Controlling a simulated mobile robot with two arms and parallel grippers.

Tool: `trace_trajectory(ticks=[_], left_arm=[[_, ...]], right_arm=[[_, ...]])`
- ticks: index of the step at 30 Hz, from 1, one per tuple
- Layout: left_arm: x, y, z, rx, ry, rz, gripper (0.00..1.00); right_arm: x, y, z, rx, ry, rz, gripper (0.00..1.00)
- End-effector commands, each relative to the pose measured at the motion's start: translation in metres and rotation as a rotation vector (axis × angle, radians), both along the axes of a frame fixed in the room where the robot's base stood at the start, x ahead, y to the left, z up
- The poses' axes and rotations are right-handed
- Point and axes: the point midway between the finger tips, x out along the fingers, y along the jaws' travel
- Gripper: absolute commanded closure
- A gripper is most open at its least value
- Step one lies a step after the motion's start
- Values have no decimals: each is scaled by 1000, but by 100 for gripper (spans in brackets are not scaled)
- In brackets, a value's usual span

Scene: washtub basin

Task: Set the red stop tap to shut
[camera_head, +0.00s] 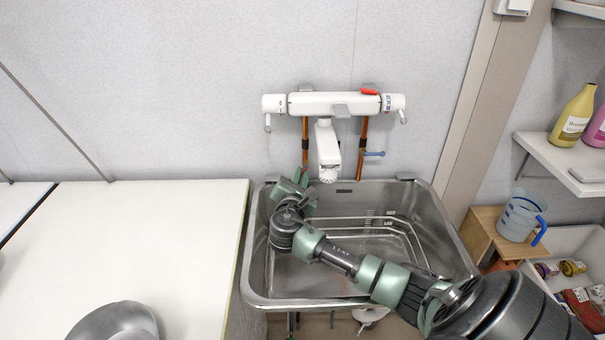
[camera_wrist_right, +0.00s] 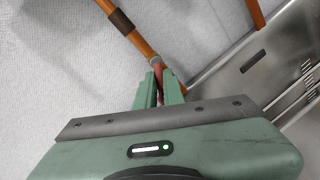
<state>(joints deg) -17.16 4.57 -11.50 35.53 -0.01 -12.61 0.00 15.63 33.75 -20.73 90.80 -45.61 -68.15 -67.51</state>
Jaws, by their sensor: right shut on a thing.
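My right gripper (camera_head: 301,178) is at the back left of the sink, by the lower end of the left copper pipe (camera_head: 305,140). In the right wrist view, the fingers of my right gripper (camera_wrist_right: 161,88) are shut on the red stop tap (camera_wrist_right: 159,74), at the end of a copper pipe (camera_wrist_right: 130,27). Only a small red part of the tap shows between the fingers. I cannot tell which way its handle points. In the head view, the gripper hides the tap. My left gripper is not in view.
A blue stop tap (camera_head: 374,153) sits on the right copper pipe. A white counter (camera_head: 190,230) is at left; a jug (camera_head: 519,217) stands at right.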

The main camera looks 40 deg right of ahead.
Motion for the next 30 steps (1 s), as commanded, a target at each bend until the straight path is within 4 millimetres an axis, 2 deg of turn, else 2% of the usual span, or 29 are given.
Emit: trace_trajectory(ticks=[12, 30], left_arm=[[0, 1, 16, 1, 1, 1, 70], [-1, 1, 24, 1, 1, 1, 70]], right_arm=[[4, 5, 7, 308, -255, 0, 100], [5, 8, 18, 696, -584, -2, 100]])
